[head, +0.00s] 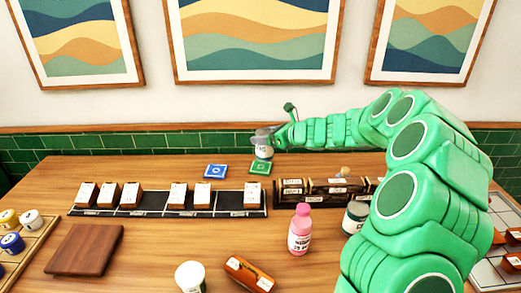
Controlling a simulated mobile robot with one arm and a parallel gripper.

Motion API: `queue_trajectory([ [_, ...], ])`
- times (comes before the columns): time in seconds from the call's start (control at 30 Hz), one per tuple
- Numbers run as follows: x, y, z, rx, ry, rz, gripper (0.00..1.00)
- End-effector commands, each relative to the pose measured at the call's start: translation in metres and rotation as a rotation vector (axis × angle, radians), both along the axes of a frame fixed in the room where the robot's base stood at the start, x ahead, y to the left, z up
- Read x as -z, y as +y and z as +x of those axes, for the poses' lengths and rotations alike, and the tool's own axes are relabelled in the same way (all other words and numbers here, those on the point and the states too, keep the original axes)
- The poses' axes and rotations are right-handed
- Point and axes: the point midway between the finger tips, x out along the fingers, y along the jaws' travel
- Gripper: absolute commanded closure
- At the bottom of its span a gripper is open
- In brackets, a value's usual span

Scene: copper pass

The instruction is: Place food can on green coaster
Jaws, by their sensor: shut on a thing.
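The food can (263,153) is a small pale can with a label, upright at the back of the table. My gripper (263,138) is shut on its upper part, reaching in from the right. The green coaster (260,168) lies directly below the can in the head view. I cannot tell whether the can touches the coaster or hangs just above it. A blue coaster (215,171) lies to the left of the green one.
A black tray (150,211) with several white-and-brown blocks lies in front. A dark rack (315,192) stands at right. A pink bottle (300,229), a white jar (190,277), an orange-brown block (248,274) and a wooden board (85,250) are nearer. The back left tabletop is clear.

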Motion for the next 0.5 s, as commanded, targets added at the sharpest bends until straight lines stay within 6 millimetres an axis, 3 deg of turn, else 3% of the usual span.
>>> queue_trajectory([
  [0.27, 0.014, 0.005, 0.030, -0.002, -0.001, -0.002, 0.79],
  [0.5, 0.038, 0.009, 0.048, -0.002, 0.002, -0.001, 0.79],
])
